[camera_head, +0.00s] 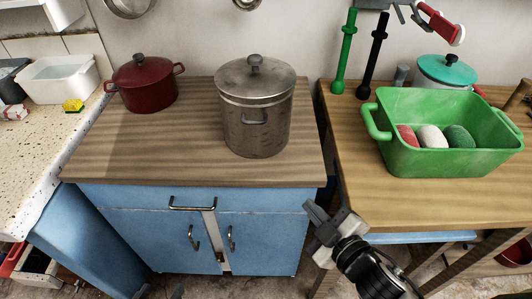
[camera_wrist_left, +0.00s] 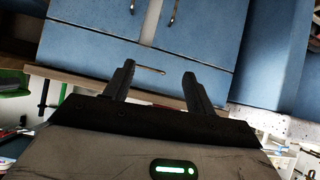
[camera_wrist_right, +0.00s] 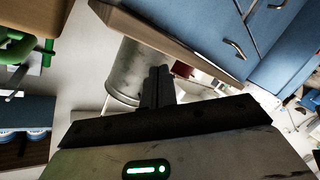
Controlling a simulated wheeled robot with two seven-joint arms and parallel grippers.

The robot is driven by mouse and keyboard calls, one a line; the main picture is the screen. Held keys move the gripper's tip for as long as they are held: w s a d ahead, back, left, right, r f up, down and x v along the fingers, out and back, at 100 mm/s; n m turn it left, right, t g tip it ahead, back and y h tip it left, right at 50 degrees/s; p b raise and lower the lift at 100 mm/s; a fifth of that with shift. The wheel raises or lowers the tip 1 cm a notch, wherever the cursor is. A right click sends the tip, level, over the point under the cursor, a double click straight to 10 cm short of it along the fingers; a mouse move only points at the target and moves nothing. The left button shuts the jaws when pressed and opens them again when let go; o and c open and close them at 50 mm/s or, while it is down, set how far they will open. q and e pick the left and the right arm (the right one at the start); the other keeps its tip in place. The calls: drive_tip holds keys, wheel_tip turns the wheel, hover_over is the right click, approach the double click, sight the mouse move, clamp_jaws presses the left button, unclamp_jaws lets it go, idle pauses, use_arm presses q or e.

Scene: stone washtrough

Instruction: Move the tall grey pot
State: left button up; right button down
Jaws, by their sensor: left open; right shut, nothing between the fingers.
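The tall grey pot (camera_head: 258,128) stands upright on the wooden top of the blue cabinet, with its lid on and a dark knob on the lid. It also shows behind the fingers in the right wrist view (camera_wrist_right: 124,75). My right gripper (camera_head: 312,208) is shut and empty, in front of the cabinet's right end, below and to the right of the pot and apart from it. Its closed fingers show in the right wrist view (camera_wrist_right: 158,72). My left gripper (camera_wrist_left: 159,69) is open and empty, facing the blue cabinet front; only its dark fingertips seem to show at the head view's bottom edge.
A red lidded pot (camera_head: 147,86) stands at the back left of the cabinet top (camera_head: 170,140). A green tub (camera_head: 450,160) with several coloured items sits on the right table (camera_head: 390,205). A narrow gap separates the table and cabinet. The cabinet top's front left is clear.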

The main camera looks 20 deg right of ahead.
wheel_tip(320, 180, up, 4)
drive_tip(key=a+f+n+t+y+b, duration=0.15)
drive_tip(key=n+y, duration=0.25)
drive_tip(key=n, duration=0.6)
drive_tip(key=n+y+p, duration=0.1)
drive_tip(key=n+p, duration=0.1)
drive_tip(key=n, duration=0.1)
approach(255, 145)
drive_tip(key=w+a, duration=0.2)
drive_tip(key=a, duration=0.2)
drive_tip(key=w, duration=0.1)
drive_tip(key=w+d, duration=0.1)
drive_tip(key=w+g, duration=0.1)
drive_tip(key=shift+d+r, duration=0.2)
drive_tip(key=shift+r, duration=0.1)
drive_tip(key=shift+w+y, duration=0.3)
drive_tip(key=shift+y, duration=0.1)
use_arm(q)
drive_tip(key=shift+w+d+f, duration=0.1)
drive_tip(key=shift+w+d, duration=0.1)
drive_tip(key=shift+w, duration=0.1)
use_arm(e)
drive_tip(key=shift+d, duration=0.1)
use_arm(q)
drive_tip(key=shift+w+r, duration=0.1)
drive_tip(key=shift+r, duration=0.1)
